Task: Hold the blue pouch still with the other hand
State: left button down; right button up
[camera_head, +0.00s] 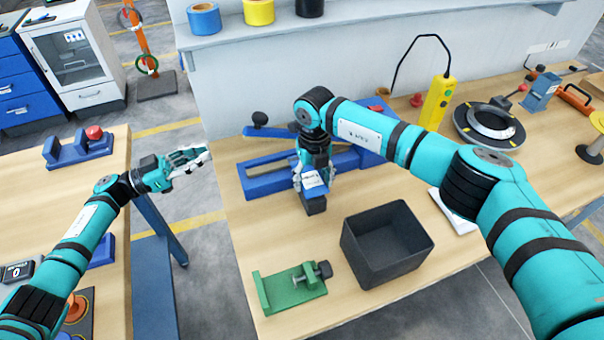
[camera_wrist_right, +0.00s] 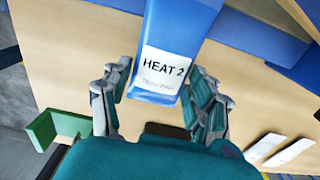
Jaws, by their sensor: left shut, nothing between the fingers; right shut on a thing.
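The blue pouch (camera_head: 316,188) is in my right gripper (camera_head: 312,178), above the wooden bench. In the right wrist view the pouch (camera_wrist_right: 185,25) has a white label reading "HEAT 2" and sits between the two fingers of the right gripper (camera_wrist_right: 163,95). A dark piece shows just below the pouch in the head view; I cannot tell whether it is part of it. My left gripper (camera_head: 204,156) is shut and empty. It is over the gap between the two benches, to the left of the pouch and apart from it.
A dark open bin (camera_head: 361,250) and a green clamp fixture (camera_head: 290,288) stand at the bench's front. A blue fixture (camera_head: 262,181) lies behind the pouch. A yellow pendant (camera_head: 436,103) and a black ring (camera_head: 489,124) are further right.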

aim_at(313, 180)
jog(key=shift+f, duration=0.1)
jog(key=o, duration=1.2)
notch_tip(313, 180, up, 12)
